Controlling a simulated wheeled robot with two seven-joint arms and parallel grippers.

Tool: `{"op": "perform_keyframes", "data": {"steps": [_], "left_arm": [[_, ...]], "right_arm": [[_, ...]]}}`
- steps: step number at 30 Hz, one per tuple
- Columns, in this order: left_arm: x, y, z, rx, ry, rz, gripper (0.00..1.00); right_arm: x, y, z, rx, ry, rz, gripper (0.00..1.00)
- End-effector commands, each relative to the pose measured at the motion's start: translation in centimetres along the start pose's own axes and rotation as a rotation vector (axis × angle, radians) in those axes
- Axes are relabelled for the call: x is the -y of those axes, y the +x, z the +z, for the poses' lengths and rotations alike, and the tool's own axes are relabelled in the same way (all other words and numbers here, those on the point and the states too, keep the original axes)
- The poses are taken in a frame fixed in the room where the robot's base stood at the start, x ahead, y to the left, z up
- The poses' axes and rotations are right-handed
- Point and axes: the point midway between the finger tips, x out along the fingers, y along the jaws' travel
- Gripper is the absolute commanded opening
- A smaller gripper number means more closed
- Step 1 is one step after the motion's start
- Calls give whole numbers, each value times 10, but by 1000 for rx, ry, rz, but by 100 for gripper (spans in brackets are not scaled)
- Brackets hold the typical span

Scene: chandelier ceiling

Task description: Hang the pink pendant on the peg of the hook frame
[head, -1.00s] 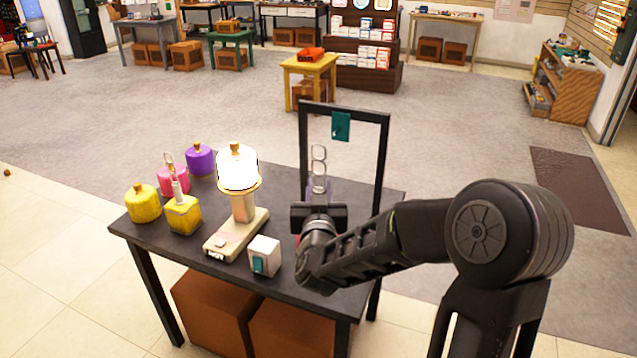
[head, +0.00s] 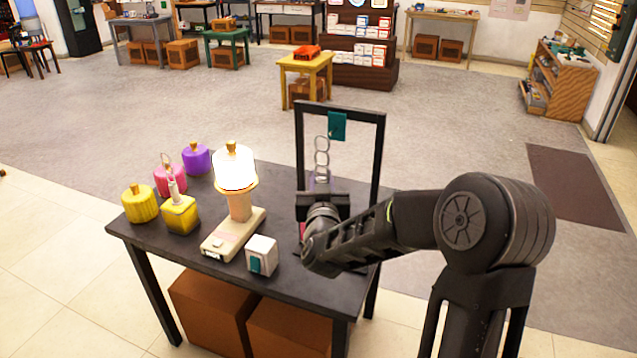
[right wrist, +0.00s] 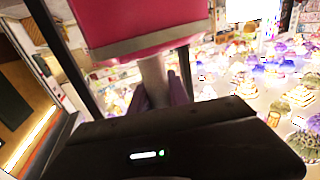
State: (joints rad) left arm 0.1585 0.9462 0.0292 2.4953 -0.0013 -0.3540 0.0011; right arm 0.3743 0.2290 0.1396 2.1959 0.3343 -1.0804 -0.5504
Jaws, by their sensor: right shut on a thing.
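The black hook frame (head: 378,150) stands at the back right of the table. A teal plate (head: 337,126) hangs from its top bar; its peg is too small to make out clearly. My right gripper (head: 320,182) is in front of the frame, shut on the pink pendant's pale stem. The pendant's chain of rings (head: 321,150) rises above the fingers, just below the teal plate in the picture, apart from it. The pink body (right wrist: 140,22) fills the top of the right wrist view; my arm mostly hides it in the head view. My left gripper is not in view.
On the dark table (head: 140,236) stand a lit lamp (head: 238,205), a white box with a teal face (head: 262,252), a yellow block with a stem (head: 179,215), and yellow (head: 139,204), pink (head: 168,182) and purple (head: 196,160) jars. Brown boxes (head: 215,305) sit underneath.

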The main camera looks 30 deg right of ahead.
Motion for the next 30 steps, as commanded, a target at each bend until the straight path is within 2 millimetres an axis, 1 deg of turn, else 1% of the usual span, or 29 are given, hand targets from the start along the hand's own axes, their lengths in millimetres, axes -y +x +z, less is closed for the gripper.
{"op": "perform_keyframes", "data": {"steps": [10, 21, 30], "left_arm": [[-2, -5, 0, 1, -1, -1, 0], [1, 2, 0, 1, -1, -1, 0], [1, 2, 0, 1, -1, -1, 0]], "right_arm": [[-10, 22, -2, -3, 1, 2, 0], [-10, 26, -1, -5, 1, -1, 0], [-11, 27, -2, -4, 1, 0, 0]]}}
